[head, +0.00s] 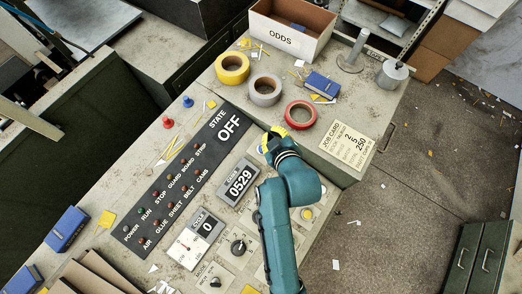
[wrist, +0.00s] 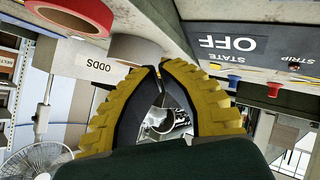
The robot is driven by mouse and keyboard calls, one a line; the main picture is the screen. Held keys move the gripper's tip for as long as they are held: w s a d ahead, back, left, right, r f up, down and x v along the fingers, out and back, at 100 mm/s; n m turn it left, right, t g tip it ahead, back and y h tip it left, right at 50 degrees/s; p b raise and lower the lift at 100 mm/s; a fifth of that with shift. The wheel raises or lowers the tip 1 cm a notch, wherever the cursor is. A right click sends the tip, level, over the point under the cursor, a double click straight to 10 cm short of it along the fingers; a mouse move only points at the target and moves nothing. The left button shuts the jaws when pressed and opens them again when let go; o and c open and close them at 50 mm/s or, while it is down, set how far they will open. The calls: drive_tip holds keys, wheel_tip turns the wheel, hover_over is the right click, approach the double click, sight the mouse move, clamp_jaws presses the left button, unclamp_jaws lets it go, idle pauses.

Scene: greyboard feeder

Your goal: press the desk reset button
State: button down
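A round yellow button (head: 307,213) on a pale plate sits on the desk's control area, just right of my arm in the head view. Its label is not readable, so I cannot tell if it is the reset button. My arm hides part of the panel around it. My gripper (head: 272,138) is above the desk, near the red tape roll and well up from the yellow button in the picture. In the wrist view my gripper (wrist: 158,68) has its yellow ridged fingers drawn together at the tips, with nothing held. The yellow button is not visible in the wrist view.
A dark panel (head: 181,186) reads STATE OFF. A cans counter (head: 239,184), cycle dial (head: 192,244) and black knob (head: 239,246) lie left of my arm. Tape rolls, including a red one (head: 300,114), a job card (head: 348,143) and an ODDS box (head: 285,38) stand at the back.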

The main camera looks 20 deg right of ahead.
drive_tip(key=shift+s+d+f, duration=0.1)
drive_tip(key=shift+d+f, duration=0.05)
drive_tip(key=shift+f, duration=0.15)
drive_tip(key=f+b, duration=0.2)
drive_tip(key=w+f+b, duration=0.1)
drive_tip(key=f+b, duration=0.1)
drive_tip(key=a+f+b, duration=0.1)
drive_tip(key=f+b, duration=0.2)
drive_tip(key=shift+w, duration=0.15)
drive_tip(key=shift+w+a+f+b, duration=0.1)
drive_tip(key=shift+w+f+b, duration=0.25)
drive_tip(key=shift+f, duration=0.4)
drive_tip(key=shift+f, duration=0.1)
idle(0.7)
drive_tip(key=shift+f, duration=0.3)
